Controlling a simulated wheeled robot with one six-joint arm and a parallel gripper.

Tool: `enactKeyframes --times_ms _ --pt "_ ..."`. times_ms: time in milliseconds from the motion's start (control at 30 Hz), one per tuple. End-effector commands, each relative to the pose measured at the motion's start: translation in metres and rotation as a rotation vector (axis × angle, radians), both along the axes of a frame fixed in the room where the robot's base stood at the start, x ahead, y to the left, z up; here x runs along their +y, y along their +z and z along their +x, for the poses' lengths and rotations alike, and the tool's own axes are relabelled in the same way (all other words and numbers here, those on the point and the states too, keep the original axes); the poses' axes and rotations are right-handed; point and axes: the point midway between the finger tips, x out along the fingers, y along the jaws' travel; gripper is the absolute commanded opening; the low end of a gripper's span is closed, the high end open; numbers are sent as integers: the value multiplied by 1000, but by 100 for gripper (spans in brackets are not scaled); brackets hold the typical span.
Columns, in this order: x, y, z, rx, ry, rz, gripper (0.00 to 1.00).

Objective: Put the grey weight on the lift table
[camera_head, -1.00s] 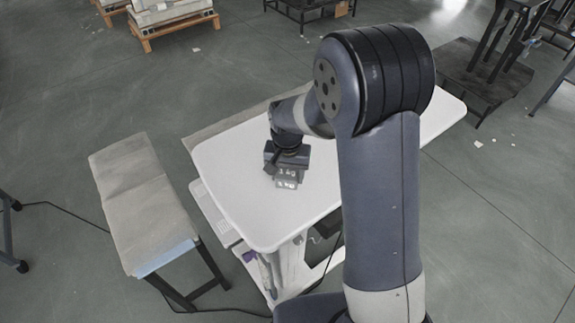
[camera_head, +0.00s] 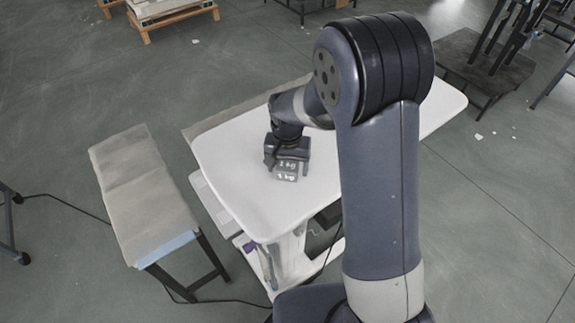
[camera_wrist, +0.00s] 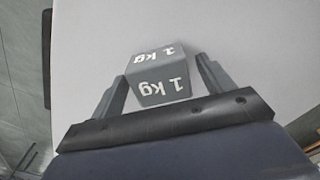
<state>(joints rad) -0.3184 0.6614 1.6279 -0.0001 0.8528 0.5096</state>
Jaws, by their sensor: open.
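The grey weight (camera_wrist: 160,75), a block marked "1 kg", stands on the white table top (camera_head: 235,205). It also shows in the head view (camera_head: 286,171), just below my gripper (camera_head: 284,163). In the wrist view my gripper (camera_wrist: 162,82) is open, with one finger on each side of the weight. A gap shows on the right side; on the left the finger is very close, and I cannot tell whether it touches. The white table has a lower shelf with things on it. My arm hides part of its right side.
A bench with a beige cover (camera_head: 140,185) stands left of the table. A cable (camera_head: 65,205) runs across the floor. Pallets with pale loads (camera_head: 170,18) are at the back left, and a dark platform (camera_head: 485,65) is at the back right. Open floor lies between.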

Motion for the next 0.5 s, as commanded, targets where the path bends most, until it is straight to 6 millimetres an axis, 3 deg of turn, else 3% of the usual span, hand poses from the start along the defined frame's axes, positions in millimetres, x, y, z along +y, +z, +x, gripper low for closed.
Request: enactKeyframes --times_ms 500 --pt "0 98 1 -5 0 2 76"
